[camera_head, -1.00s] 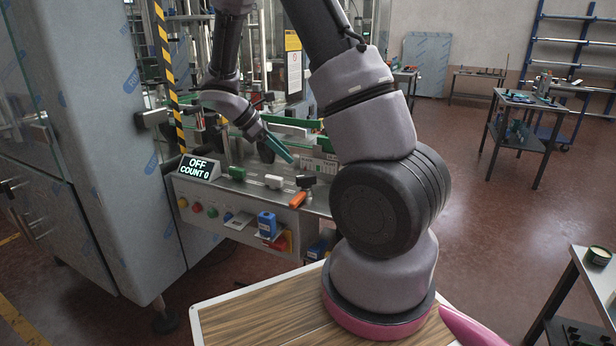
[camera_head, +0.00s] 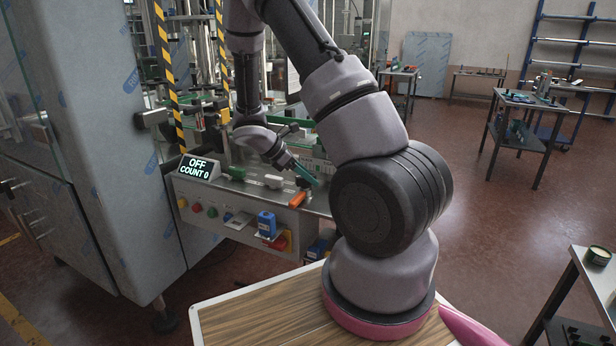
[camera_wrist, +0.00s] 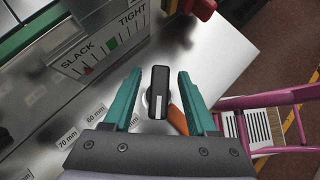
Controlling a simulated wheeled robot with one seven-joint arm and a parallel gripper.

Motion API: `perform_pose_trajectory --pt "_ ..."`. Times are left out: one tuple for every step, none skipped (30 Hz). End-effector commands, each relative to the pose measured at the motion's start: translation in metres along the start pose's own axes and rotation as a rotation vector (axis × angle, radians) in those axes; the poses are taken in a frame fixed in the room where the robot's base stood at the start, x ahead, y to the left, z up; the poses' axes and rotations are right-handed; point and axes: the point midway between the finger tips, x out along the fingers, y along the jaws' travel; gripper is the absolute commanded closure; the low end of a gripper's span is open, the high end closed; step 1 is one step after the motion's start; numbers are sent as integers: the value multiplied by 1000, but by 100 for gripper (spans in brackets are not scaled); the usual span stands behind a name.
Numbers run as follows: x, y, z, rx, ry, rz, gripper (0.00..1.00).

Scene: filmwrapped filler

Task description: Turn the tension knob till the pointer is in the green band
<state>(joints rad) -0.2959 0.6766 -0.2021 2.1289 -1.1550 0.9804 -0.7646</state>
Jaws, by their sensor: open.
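My gripper (camera_wrist: 159,74) is open, with one teal finger on each side of a black bar-shaped knob (camera_wrist: 158,92). Gaps show between knob and fingers. In the head view my gripper (camera_head: 311,178) is over the right part of the machine's control ledge and mostly hides the knob. A scale plate (camera_wrist: 100,46) marked SLACK and TIGHT lies just beyond the knob. A small red pointer mark (camera_wrist: 88,71) appears near the SLACK end, outside the green band.
An orange handle (camera_wrist: 178,119) lies close beside the knob and right finger. A red part (camera_wrist: 204,8) stands at the top. The ledge carries a display (camera_head: 199,167) reading OFF, COUNT 0, and mm labels (camera_wrist: 68,138). A blue box (camera_head: 267,223) is at the ledge front.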

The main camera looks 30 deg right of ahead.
Motion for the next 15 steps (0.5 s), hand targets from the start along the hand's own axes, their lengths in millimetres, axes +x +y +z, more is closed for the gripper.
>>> perform_pose_trajectory --pt "1 0 0 0 0 0 43" --pt "1 0 0 0 0 0 43" --pt "1 0 0 0 0 0 43" --pt "0 0 0 0 0 0 43" --pt "0 0 0 0 0 0 43" --pt "0 0 0 0 0 0 43" --pt "0 0 0 0 0 0 50" --pt "0 0 0 1 0 0 62" --pt "0 0 0 1 0 0 77" --pt "0 0 0 1 0 0 88" --pt "0 0 0 1 0 0 100" --pt "0 0 0 1 0 0 100" --pt "0 0 0 1 0 0 100" --pt "0 0 0 1 0 0 100" --pt "0 0 0 1 0 0 100"
